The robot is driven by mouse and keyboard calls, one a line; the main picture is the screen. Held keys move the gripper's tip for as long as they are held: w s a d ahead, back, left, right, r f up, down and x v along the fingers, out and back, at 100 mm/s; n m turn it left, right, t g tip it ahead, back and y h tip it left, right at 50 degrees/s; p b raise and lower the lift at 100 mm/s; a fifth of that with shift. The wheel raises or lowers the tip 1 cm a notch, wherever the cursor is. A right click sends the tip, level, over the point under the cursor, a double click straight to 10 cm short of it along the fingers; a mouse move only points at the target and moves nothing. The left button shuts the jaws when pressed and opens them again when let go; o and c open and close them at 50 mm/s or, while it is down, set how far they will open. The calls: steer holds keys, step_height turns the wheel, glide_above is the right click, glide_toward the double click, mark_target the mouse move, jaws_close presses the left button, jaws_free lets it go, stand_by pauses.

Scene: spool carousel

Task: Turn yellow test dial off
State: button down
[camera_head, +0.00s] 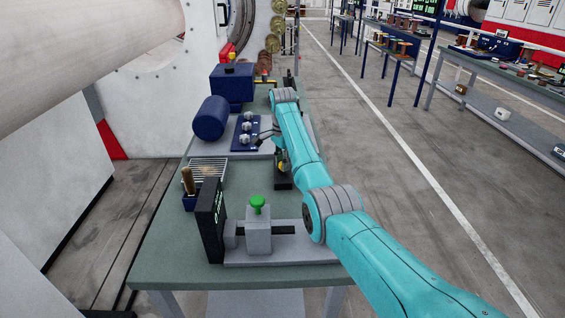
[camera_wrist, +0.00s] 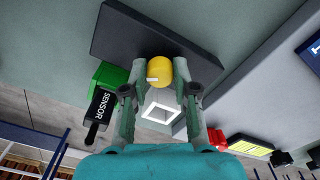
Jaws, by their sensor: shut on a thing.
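The yellow test dial (camera_wrist: 156,72) is a round yellow knob with a short white mark on its face, in the wrist view. It stands against a dark plate (camera_wrist: 135,35). My gripper (camera_wrist: 157,92) has its two fingers closed on either side of the dial, and they hide part of its rim. In the head view a small patch of yellow (camera_head: 282,166) shows on a dark box beside my arm, which hides part of it. The direction of the white mark relative to any off label cannot be told.
In the wrist view, a green block and a black SENSOR part (camera_wrist: 103,105) lie close to the left finger, and a white square outline (camera_wrist: 162,114) lies below the dial.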

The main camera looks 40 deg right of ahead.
steer(key=n, duration=0.5)
steer(key=shift+n, duration=0.4)
steer(key=n, duration=0.5)
steer(key=shift+n, duration=0.4)
steer(key=c, duration=0.9)
jaws_free()
steer(key=shift+r, duration=3.7)
